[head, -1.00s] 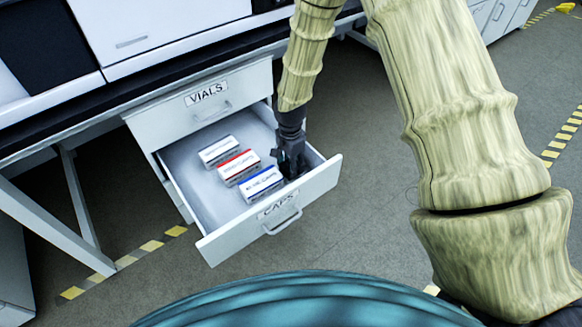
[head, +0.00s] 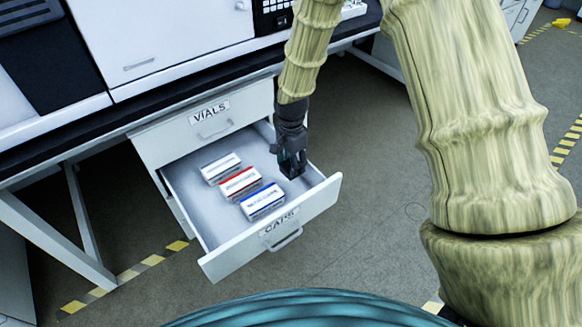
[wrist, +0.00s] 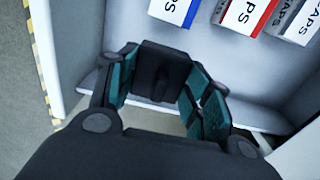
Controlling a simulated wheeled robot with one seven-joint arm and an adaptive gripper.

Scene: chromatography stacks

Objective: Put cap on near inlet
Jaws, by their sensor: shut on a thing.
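My gripper (head: 291,168) is over the right side of the open drawer labelled CAPS (head: 222,262), to the right of the boxes. In the wrist view its teal finger pads are shut on a small black cap (wrist: 160,72), which has a raised ridge. The cap cannot be made out clearly in the head view. I cannot identify the near inlet in either view.
In the drawer lie a grey-labelled box (head: 221,168), a red-labelled box (head: 240,183) and a blue-labelled box (head: 263,201). A VIALS drawer (head: 205,125) is shut above. White instruments (head: 165,45) stand on the dark-edged bench.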

